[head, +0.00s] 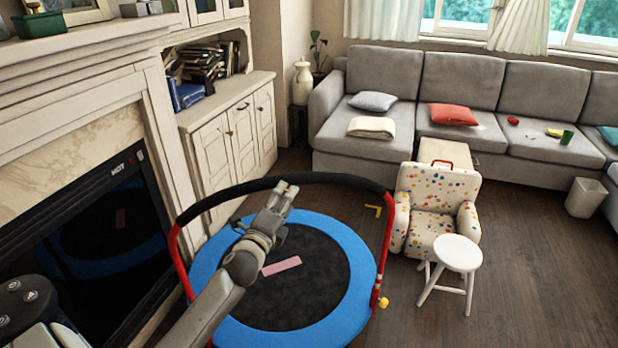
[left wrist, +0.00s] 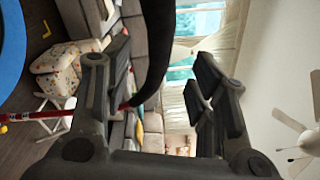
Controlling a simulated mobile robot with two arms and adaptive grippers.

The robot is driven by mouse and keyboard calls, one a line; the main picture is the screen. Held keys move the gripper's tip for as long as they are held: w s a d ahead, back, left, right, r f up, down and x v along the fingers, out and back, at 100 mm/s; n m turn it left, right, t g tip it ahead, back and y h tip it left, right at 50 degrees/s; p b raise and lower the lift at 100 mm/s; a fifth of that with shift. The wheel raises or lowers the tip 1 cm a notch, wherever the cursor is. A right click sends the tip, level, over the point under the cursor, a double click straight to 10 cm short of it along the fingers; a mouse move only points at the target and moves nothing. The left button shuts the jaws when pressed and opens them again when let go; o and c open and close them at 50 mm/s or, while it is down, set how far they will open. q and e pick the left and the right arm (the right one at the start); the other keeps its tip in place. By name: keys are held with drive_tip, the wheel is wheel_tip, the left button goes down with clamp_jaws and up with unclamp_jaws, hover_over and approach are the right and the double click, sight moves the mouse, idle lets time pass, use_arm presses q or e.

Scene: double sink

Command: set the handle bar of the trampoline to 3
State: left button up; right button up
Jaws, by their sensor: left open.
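The trampoline (head: 232,327) has a blue rim and a dark mat and stands on the floor in the head view. Its handle bar (head: 345,178) arches over it, with a black padded top and red side posts. A yellow knob (head: 383,302) sits low on the right post. My left gripper (head: 285,189) is open and empty at the middle of the padded top. In the left wrist view the black bar (left wrist: 157,45) shows in the gap between the open fingers (left wrist: 155,75), untouched by them as far as I see. No height marking is readable. My right gripper is not in view.
A pink strip (head: 282,266) lies on the mat. A fireplace (head: 85,235) and white cabinet (head: 215,145) border the left. A dotted armchair (head: 436,205) and white stool (head: 457,253) stand right of the trampoline. A grey sofa (head: 465,75) lines the back. Floor at lower right is clear.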

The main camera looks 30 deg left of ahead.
sight(296, 184)
use_arm(q)
drive_tip(key=shift+w+a+r, duration=0.25)
drive_tip(key=shift+w+a, duration=0.4)
drive_tip(key=shift+x, duration=0.9)
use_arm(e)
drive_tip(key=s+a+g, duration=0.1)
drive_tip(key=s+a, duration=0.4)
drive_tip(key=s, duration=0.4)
use_arm(q)
drive_tip(key=w, duration=0.1)
drive_tip(key=w+d, duration=0.1)
drive_tip(key=w, duration=0.1)
drive_tip(key=shift+w+f, duration=0.2)
drive_tip(key=shift+w, duration=0.05)
drive_tip(key=x, duration=0.3)
drive_tip(key=shift+d+f, duration=0.15)
drive_tip(key=shift+d, duration=0.05)
drive_tip(key=shift+w+a, duration=0.1)
drive_tip(key=shift+a, duration=0.35)
drive_tip(key=shift+d, duration=0.1)
drive_tip(key=shift+c, duration=2.1)
drive_tip(key=c, duration=0.7)
clamp_jaws()
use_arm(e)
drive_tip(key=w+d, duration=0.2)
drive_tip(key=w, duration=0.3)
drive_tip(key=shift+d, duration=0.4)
